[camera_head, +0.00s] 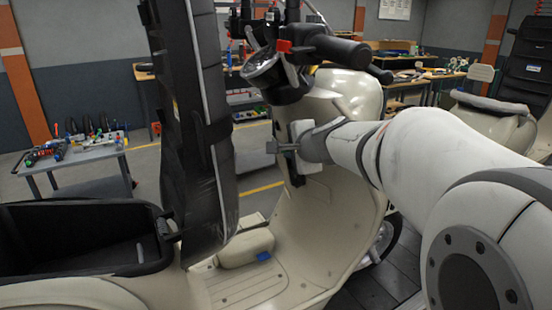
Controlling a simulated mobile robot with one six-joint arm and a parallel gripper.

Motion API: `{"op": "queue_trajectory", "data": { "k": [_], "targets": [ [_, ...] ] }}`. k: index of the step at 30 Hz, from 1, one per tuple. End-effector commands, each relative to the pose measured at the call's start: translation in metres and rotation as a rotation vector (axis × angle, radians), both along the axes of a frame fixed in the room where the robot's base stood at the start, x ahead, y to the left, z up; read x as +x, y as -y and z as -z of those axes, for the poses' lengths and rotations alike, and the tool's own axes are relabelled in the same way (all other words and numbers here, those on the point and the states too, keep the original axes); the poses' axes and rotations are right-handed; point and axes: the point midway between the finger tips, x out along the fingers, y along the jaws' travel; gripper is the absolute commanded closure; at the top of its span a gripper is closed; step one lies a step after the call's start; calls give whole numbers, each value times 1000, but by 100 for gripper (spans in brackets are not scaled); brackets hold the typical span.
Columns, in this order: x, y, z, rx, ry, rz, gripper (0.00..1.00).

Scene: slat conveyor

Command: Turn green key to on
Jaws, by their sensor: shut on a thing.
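A cream scooter (335,200) stands in the middle, its front panel and handlebar column facing me. My white arm reaches in from the right. My gripper (272,147) is at the upper front panel, just below the round instrument housing (275,76), and points left. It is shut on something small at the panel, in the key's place. I cannot make out any green; the key and its lock are hidden by the gripper or too small to see, so I cannot tell the key's turn angle.
The raised black seat (185,110) stands upright left of my gripper, above an open black storage bin (80,238). Handlebar grips (340,50) are just above my arm. A grey cart with tools (75,158) stands at the left. Another scooter (490,118) is at the right.

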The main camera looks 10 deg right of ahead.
Motion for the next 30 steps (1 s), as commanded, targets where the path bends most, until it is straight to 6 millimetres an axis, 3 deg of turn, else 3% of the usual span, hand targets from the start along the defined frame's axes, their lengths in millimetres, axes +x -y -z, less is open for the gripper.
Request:
{"op": "queue_trajectory", "data": {
  "k": [1, 30],
  "targets": [
    [-1, 0, 8, 3, -1, 1, 100],
    [-2, 0, 9, 36, 102, 13, 100]
  ]
}}
